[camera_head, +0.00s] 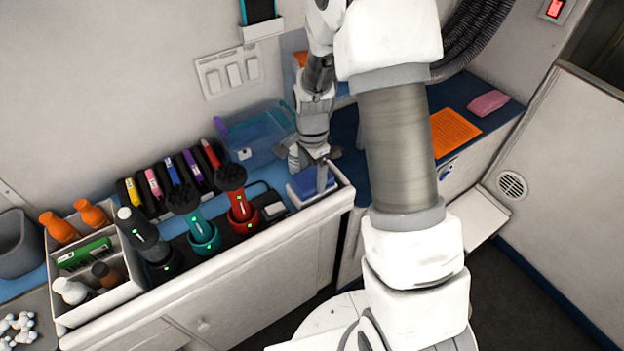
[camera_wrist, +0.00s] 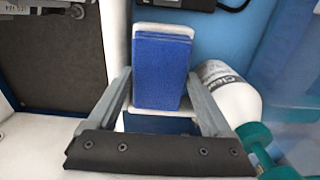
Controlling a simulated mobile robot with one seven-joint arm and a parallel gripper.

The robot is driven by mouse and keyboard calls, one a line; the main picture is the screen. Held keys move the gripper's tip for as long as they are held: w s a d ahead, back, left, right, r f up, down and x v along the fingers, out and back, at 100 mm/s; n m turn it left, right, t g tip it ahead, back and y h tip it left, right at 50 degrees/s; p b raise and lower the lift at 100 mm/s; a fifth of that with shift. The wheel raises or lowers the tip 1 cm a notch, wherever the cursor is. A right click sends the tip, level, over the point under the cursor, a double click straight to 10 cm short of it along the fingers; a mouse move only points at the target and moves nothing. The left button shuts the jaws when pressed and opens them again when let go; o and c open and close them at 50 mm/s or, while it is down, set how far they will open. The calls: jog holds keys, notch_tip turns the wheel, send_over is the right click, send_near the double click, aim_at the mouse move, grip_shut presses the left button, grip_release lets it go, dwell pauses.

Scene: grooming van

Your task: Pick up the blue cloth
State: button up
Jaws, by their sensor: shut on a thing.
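In the wrist view the blue cloth (camera_wrist: 161,72) stands between the two grey fingers of my gripper (camera_wrist: 160,82). In the head view my gripper (camera_head: 320,176) reaches down over the cloth, and one finger covers part of it. My gripper is shut on the cloth. I cannot tell whether the cloth is clear of the surface below.
Clippers on a dark charging base (camera_head: 180,262) stand left of the cloth. A clear blue bin (camera_head: 255,135) is behind it. In the wrist view a white bottle (camera_wrist: 226,92) lies close to the right finger. An orange sheet (camera_head: 455,132) and pink cloth (camera_head: 488,103) lie on the right counter.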

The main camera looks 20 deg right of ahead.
aim_at(312, 175)
jog(key=shift+c, duration=1)
jog(key=shift+r, duration=0.55)
notch_tip(312, 175, up, 3)
jog(key=shift+w+f, duration=0.1)
jog(key=s+r, duration=0.7)
jog(key=s, duration=0.4)
jog(key=shift+s+d+p, duration=0.3)
jog(key=shift+s+d, duration=0.1)
jog(key=shift+d, duration=0.05)
